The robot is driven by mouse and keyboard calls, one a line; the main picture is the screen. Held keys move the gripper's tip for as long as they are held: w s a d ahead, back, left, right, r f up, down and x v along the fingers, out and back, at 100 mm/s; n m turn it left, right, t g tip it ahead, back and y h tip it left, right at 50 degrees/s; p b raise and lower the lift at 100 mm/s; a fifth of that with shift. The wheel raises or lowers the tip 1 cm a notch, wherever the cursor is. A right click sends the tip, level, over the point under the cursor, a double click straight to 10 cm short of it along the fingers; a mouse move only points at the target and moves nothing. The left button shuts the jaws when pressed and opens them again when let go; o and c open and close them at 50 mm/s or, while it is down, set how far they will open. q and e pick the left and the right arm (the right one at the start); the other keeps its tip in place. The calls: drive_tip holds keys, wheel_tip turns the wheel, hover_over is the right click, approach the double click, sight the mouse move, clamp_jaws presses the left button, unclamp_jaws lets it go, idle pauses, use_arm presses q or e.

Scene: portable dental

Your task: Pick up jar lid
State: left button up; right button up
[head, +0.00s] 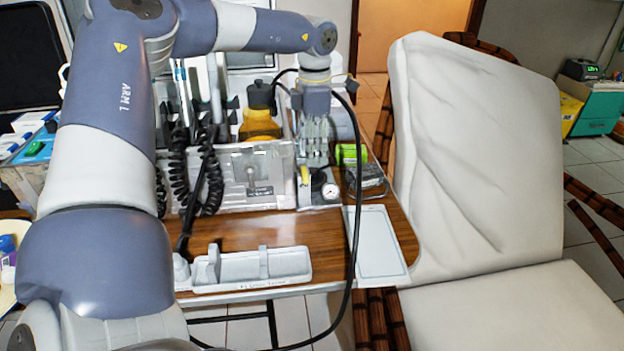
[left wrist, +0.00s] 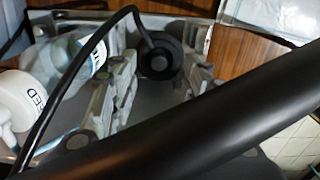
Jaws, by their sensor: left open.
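My left gripper (head: 316,150) points down over the right end of the dental unit, with its fingers apart. In the left wrist view its stepped grey fingers (left wrist: 160,85) stand on either side of a round black cap-like part (left wrist: 161,60) with a black cable running to it. I cannot tell whether this part is the jar lid, or whether the fingers touch it. A yellow jar (head: 260,126) with a black lid (head: 260,95) stands left of the gripper in the head view. My right gripper is not in view.
A clear-fronted unit (head: 225,180) with coiled black hoses (head: 180,165) stands on the wooden table (head: 235,232). A pressure gauge (head: 330,191) and green item (head: 350,153) are near the gripper. White bottles (left wrist: 38,100) show in the wrist view. A padded chair (head: 475,150) is right.

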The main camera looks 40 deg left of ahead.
sight(312, 169)
use_arm(q)
drive_tip(key=f, duration=0.5)
drive_tip(key=shift+s+a+f+b, duration=0.1)
drive_tip(key=shift+s+a+b, duration=0.1)
drive_tip(key=shift+b, duration=0.15)
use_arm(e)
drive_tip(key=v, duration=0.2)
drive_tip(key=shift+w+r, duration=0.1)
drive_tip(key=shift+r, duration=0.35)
use_arm(q)
drive_tip(key=shift+c, duration=0.6)
clamp_jaws()
